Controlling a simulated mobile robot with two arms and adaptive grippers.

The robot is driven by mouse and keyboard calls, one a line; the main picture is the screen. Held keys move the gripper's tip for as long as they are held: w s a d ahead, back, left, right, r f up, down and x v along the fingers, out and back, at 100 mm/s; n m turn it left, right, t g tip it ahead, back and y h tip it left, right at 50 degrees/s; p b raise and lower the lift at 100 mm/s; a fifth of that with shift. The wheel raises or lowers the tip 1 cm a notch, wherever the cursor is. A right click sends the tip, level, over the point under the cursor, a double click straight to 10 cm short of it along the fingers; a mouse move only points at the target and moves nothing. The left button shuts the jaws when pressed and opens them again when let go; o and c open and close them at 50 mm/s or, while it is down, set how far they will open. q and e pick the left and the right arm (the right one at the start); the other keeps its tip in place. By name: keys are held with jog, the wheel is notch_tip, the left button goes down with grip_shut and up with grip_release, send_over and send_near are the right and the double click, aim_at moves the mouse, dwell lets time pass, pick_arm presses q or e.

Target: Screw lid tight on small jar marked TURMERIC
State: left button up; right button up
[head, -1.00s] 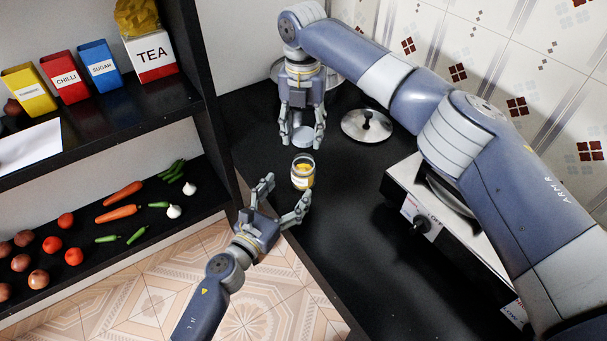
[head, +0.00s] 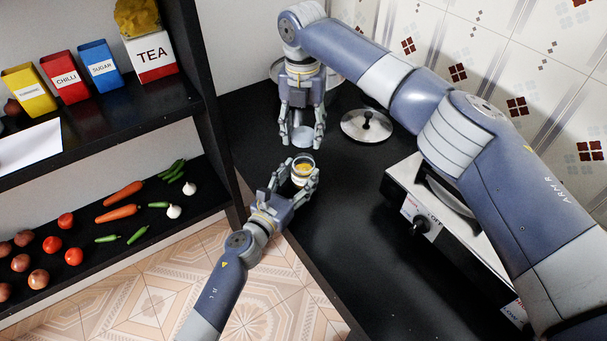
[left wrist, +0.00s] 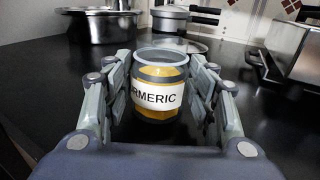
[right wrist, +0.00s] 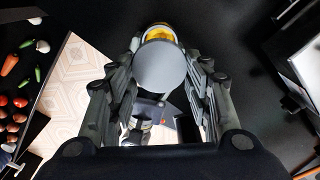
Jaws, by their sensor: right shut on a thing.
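The small TURMERIC jar (head: 302,173), a glass jar with yellow contents, stands open and upright on the black counter. Its label faces the camera in the left wrist view (left wrist: 157,98). My left gripper (head: 292,178) is open, with its fingers on both sides of the jar and small gaps seeming to show. My right gripper (head: 302,142) is shut on the grey round lid (head: 303,134), beyond the jar and apart from it. The lid also shows in the right wrist view (right wrist: 160,68), with the jar's yellow contents partly visible past it.
A metal pot lid (head: 367,125) lies right of my right gripper. The stove (head: 408,200) stands at the right. Pots (left wrist: 97,24) stand at the back. A shelf with spice boxes (head: 65,77) and vegetables is at the left, beyond the counter's edge.

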pick_arm(q)
jog(key=c, duration=0.4)
jog(key=shift+o, duration=0.2)
pick_arm(e)
send_over(303, 162)
jog(key=shift+f, duration=2.5)
jog(key=shift+f, duration=0.9)
jog(key=shift+f, duration=0.6)
